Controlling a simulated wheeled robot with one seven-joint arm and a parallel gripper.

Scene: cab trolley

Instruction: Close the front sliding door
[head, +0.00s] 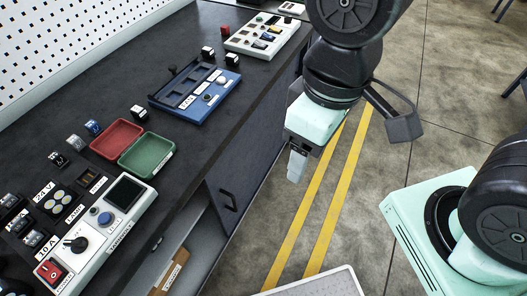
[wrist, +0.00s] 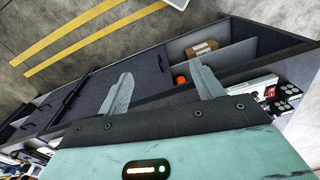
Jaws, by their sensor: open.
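The front sliding door (head: 250,175) is a dark panel on the bench cabinet's front, with a black bar handle (head: 228,200) near its edge beside the opening. The cabinet stands open to the lower left of that edge. In the wrist view the door (wrist: 115,72) lies beyond the left finger, and its handle (wrist: 134,63) shows near the open bay. My gripper (head: 297,166) hangs in front of the cabinet, to the right of the handle in the head view and apart from it. In the wrist view my gripper (wrist: 165,88) has its fingers spread with nothing between them.
The open cabinet bay holds a cardboard box (head: 172,272) and an orange object (wrist: 181,80). The dark worktop (head: 185,135) carries red and green trays (head: 147,153), a blue panel and control boxes. A pale tray-like surface (head: 318,285) is at the bottom.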

